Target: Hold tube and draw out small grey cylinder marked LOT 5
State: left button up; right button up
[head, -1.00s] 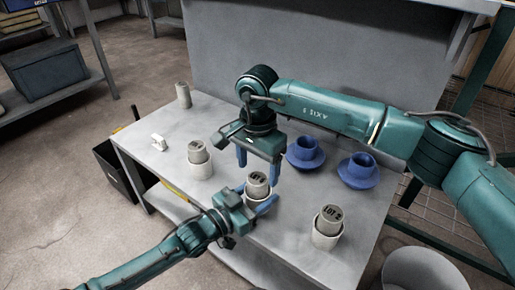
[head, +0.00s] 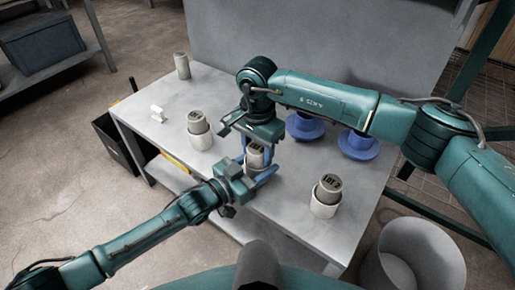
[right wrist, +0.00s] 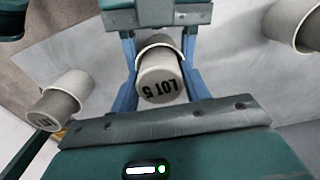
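The small grey cylinder marked LOT 5 (right wrist: 160,86) stands in a pale tube (right wrist: 150,42) on the table, its top sticking out. In the head view the cylinder (head: 254,153) is partly hidden by my right gripper. My left gripper (head: 259,172) comes from the near side low down, its blue fingers on both sides of the tube and seemingly against it. My right gripper (head: 257,155) points down from above, its blue fingers on either side of the cylinder. Whether they press on it I cannot tell.
Another tube with a cylinder (head: 199,130) stands left and a LOT 2 cylinder (head: 329,186) in its tube stands right. A pale cylinder (head: 181,65) and small white object (head: 157,113) are at the left. A grey bin (head: 418,262) stands right.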

jog(key=c, duration=0.8)
jog(key=shift+r, duration=0.1)
jog(key=shift+r, duration=1.45)
jog(key=shift+r, duration=1.5)
jog(key=shift+r, duration=0.1)
jog(key=shift+r, duration=1.4)
jog(key=shift+r, duration=0.1)
